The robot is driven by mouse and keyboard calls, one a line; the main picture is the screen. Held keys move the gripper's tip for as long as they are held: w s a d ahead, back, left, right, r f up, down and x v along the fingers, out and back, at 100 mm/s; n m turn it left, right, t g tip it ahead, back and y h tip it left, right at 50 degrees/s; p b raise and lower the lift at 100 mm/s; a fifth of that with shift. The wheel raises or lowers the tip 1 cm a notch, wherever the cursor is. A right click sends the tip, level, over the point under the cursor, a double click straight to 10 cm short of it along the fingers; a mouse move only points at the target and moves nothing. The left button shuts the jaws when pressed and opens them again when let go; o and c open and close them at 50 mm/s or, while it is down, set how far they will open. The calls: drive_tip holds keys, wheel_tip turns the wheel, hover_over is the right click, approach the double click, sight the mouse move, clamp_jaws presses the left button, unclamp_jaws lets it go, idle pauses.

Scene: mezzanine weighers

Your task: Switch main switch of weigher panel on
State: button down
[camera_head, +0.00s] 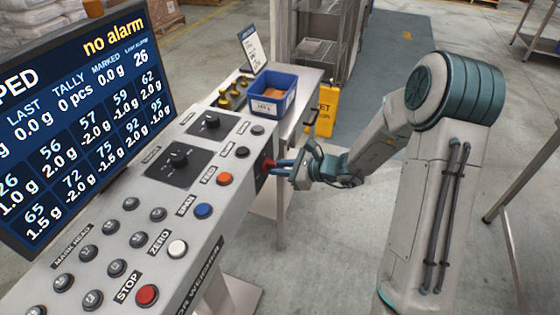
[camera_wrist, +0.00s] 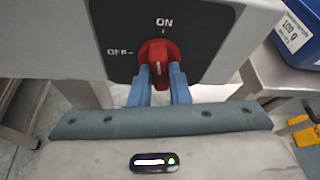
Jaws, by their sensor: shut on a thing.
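The main switch is a red rotary knob (camera_wrist: 158,56) on a black plate (camera_wrist: 205,38) at the end of the weigher panel, with ON marked above it and OFF to its left. In the wrist view the knob's white pointer line stands about upright, towards ON. My gripper (camera_wrist: 158,80) is shut on the knob, one blue finger on each side. In the head view my gripper (camera_head: 280,166) reaches the right end of the weigher panel (camera_head: 205,245), and a bit of the red knob (camera_head: 268,163) shows beside the fingers.
A display (camera_head: 85,120) above the panel reads "no alarm". A blue bin (camera_head: 272,104) stands on a side table past the panel's end. A yellow floor sign (camera_head: 326,110) stands behind my gripper. Buttons, including a red STOP button (camera_head: 147,295), cover the panel's top.

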drive_tip(key=shift+w+m+g+p, duration=0.1)
drive_tip(key=shift+m+g+p, duration=0.5)
drive_tip(key=shift+m+p, duration=0.3)
drive_tip(key=c, duration=1.4)
unclamp_jaws()
drive_tip(key=shift+o, duration=0.2)
drive_tip(key=b+v, duration=0.1)
drive_tip(key=v, duration=1.3)
drive_tip(key=shift+f, duration=0.2)
